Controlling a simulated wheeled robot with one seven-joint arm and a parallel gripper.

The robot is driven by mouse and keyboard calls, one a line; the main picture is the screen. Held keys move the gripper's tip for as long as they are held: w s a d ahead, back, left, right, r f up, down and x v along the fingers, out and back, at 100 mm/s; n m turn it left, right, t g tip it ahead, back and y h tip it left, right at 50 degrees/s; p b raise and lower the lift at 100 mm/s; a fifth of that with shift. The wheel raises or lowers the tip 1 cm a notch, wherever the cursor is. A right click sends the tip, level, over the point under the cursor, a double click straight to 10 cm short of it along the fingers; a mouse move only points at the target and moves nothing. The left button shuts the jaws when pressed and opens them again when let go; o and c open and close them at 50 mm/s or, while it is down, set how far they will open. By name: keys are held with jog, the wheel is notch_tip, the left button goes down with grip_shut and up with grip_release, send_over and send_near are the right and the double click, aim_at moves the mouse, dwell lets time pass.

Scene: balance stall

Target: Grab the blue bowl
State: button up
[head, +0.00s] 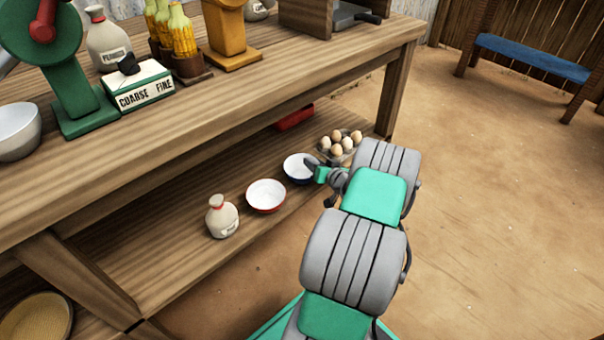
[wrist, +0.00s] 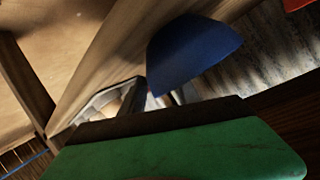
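The blue bowl (head: 294,170), white inside with a blue rim, is on the lower shelf (head: 150,245) of the wooden bench. In the wrist view its plain blue outer side (wrist: 192,58) fills the upper middle, close to the camera. My gripper (head: 312,168) reaches in from the right at the bowl's right rim, and a dark finger overlaps that rim. In the wrist view the green gripper body hides most of the fingers and the bowl's lower edge. I cannot tell whether the fingers touch the bowl or are closed on its wall.
A white bowl with a red rim (head: 266,195) stands left of the blue bowl, then a beige jug (head: 222,217). A tray of eggs (head: 340,145) sits close behind my gripper. A red object (head: 294,118) lies further back. The benchtop (head: 240,95) overhangs the shelf.

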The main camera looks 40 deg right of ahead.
grip_shut()
dwell(0.6)
